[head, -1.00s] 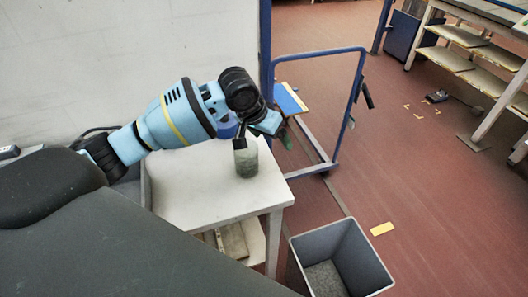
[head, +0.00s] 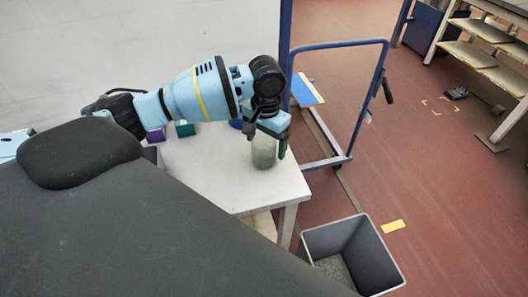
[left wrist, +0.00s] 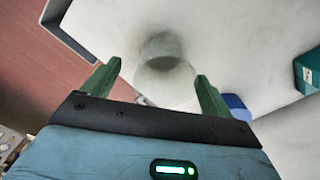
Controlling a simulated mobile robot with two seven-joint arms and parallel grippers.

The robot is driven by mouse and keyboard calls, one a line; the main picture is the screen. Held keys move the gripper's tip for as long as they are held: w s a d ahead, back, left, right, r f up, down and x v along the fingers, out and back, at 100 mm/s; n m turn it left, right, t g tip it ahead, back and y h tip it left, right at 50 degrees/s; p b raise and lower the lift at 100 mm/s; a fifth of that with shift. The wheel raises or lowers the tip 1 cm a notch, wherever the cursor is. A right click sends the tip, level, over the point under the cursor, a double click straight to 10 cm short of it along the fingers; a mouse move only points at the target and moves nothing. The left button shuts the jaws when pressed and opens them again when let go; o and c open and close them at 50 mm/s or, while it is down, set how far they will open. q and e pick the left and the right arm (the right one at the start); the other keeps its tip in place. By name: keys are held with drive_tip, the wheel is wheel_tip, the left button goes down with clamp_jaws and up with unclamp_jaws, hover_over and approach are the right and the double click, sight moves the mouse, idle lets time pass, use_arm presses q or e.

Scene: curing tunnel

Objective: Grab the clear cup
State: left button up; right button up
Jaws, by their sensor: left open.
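The clear cup (head: 263,152) stands upright on the white table (head: 222,180), near its right end. In the left wrist view the cup (left wrist: 161,50) lies ahead of my open fingers, roughly between their lines. My left gripper (head: 267,147) is at the cup in the head view, with a green finger at the cup's right side. The left wrist view shows both green fingers of the gripper (left wrist: 156,80) apart with nothing held between them. I cannot tell whether a finger touches the cup. My right gripper is not in view.
A purple block (head: 156,134), a green block (head: 185,129) and a blue thing (head: 236,123) stand at the table's back. A grey bin (head: 352,254) is on the floor at the right. A blue-framed cart (head: 340,100) stands behind the table.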

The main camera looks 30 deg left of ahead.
use_arm(q)
drive_tip(key=shift+a+f, duration=0.15)
drive_tip(key=shift+f, duration=1.15)
drive_tip(key=shift+a+f, duration=0.1)
drive_tip(key=shift+f, duration=1.2)
drive_tip(key=shift+c, duration=0.5)
drive_tip(key=c, duration=1)
